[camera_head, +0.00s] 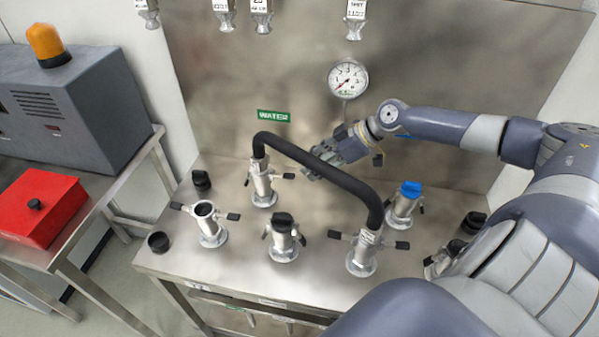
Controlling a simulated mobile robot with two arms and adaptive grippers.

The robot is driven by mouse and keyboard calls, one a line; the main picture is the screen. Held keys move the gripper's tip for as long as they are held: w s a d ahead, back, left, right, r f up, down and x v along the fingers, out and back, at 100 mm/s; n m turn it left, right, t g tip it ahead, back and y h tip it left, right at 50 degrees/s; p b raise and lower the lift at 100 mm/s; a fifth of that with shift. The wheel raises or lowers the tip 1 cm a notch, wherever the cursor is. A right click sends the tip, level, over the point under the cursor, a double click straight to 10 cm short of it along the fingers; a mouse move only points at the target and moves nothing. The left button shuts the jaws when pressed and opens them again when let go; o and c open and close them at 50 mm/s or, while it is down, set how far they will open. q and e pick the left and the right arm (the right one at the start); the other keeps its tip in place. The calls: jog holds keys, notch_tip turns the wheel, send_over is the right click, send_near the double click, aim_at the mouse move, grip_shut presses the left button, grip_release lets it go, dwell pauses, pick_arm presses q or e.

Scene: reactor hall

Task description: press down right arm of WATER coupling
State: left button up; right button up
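The green WATER label (273,116) is on the steel back panel. Below it stands the WATER coupling (263,188), a silver upright fitting with the black hose (320,168) joined to its top. Its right arm (288,176) sticks out to the right, roughly level; its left arm (247,181) hangs down, dark-tipped. My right gripper (312,172) reaches in from the right, its tips just right of the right arm's end. The hose partly covers the gripper, so I cannot tell whether it touches the arm or how its fingers stand. My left gripper is out of view.
The hose arches to another coupling (364,250) at front right. Several other fittings stand on the steel bench, including an open one (209,225), a black-capped one (283,238) and a blue-capped one (404,205). A pressure gauge (347,78) is on the panel.

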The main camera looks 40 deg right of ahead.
aim_at(293, 175)
jog(key=shift+p+x, duration=0.65)
jog(key=shift+x, duration=2.35)
grip_shut()
